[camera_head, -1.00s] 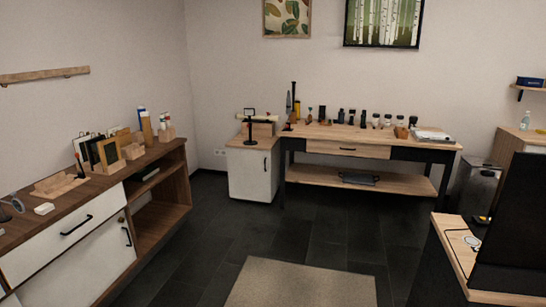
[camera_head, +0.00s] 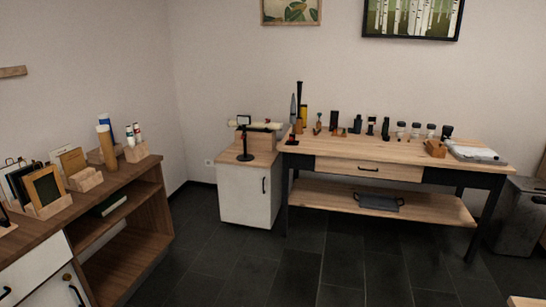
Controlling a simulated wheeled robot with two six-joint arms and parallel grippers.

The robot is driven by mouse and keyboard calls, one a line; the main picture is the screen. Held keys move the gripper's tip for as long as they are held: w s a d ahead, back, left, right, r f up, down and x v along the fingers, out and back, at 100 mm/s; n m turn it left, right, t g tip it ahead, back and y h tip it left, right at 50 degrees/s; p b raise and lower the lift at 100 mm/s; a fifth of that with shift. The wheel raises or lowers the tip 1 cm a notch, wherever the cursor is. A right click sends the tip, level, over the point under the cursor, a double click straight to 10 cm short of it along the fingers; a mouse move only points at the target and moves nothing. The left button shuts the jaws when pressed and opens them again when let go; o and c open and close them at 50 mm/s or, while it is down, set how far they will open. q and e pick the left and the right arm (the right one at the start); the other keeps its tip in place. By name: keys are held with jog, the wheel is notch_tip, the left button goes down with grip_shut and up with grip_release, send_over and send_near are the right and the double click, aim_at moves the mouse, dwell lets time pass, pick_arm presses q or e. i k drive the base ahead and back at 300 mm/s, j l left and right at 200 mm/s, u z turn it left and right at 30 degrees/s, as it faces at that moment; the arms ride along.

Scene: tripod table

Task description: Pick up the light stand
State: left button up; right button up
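A thin black stand (camera_head: 244,143) with a round base and a small square head stands upright on top of the small white cabinet, at the centre left. It looks like the light stand, though it is too small to be sure. A wooden block and a pale horizontal roll are close behind it, and part of the roll is hidden by the stand's head. A tall black item with a yellow lower part (camera_head: 300,106) stands at the left end of the workbench. Neither of my grippers is in view.
The white cabinet (camera_head: 242,196) stands beside the wooden workbench (camera_head: 400,153), which holds several small items. A brown sideboard (camera_head: 152,160) with frames and tubes runs along the left. The dark tiled floor (camera_head: 245,262) between them is clear.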

aim_at(245, 158)
jog(key=i, duration=2.05)
jog(key=i+j+z, duration=0.1)
jog(key=i, duration=1.95)
